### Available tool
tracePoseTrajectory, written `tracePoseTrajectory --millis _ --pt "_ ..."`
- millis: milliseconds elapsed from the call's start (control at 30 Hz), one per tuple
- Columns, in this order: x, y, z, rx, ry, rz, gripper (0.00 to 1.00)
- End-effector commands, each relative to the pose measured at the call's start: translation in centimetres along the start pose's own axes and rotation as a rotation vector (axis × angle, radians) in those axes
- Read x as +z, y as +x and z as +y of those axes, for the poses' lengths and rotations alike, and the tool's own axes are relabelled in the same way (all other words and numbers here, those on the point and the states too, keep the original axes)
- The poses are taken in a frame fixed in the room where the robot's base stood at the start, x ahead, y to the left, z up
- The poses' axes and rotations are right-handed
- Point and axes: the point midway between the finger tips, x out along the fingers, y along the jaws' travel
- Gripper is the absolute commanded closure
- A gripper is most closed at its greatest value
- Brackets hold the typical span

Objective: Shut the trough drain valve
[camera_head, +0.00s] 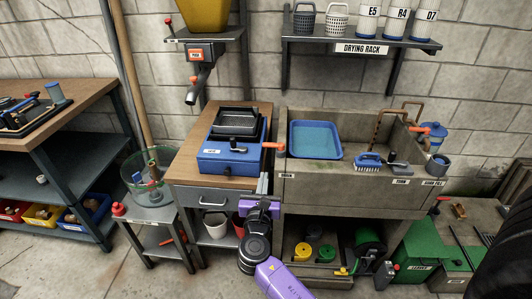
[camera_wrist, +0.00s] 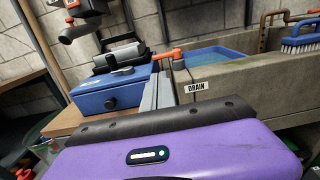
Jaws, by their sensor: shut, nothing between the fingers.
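The stone trough (camera_head: 350,188) stands at centre right with a DRAIN label (camera_head: 287,175) on its front left corner. An orange lever (camera_head: 270,145) sits at that corner, above the label, and points left toward the blue box. It also shows in the wrist view (camera_wrist: 167,54), with the DRAIN label (camera_wrist: 194,87) below it. I take it for the drain valve handle. My gripper (camera_head: 263,179) is shut and empty, just below and left of the lever, apart from it. Its grey fingers (camera_wrist: 158,92) point toward the lever in the wrist view.
A blue box (camera_head: 225,160) stands on the wooden-topped bench left of the trough, close to my fingers. A blue tray (camera_head: 315,140) and brush (camera_head: 368,160) are at the trough. Another orange lever (camera_head: 420,129) is at its right end. A glass bowl (camera_head: 148,178) stands left.

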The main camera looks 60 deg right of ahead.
Motion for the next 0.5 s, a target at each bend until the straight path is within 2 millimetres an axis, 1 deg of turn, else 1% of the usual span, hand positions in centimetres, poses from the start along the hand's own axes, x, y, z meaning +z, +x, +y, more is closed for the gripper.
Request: tracePoseTrajectory --millis 267,367,467,500 --pt "0.0 0.3 0.0 0.001 0.003 0.0 1.0" --pt "0.1 1.2 0.0 -0.001 0.004 0.0 1.0" --pt "0.1 2.8 0.0 0.0 0.004 0.0 1.0" --pt "0.1 3.5 0.0 -0.002 0.005 -0.001 1.0"
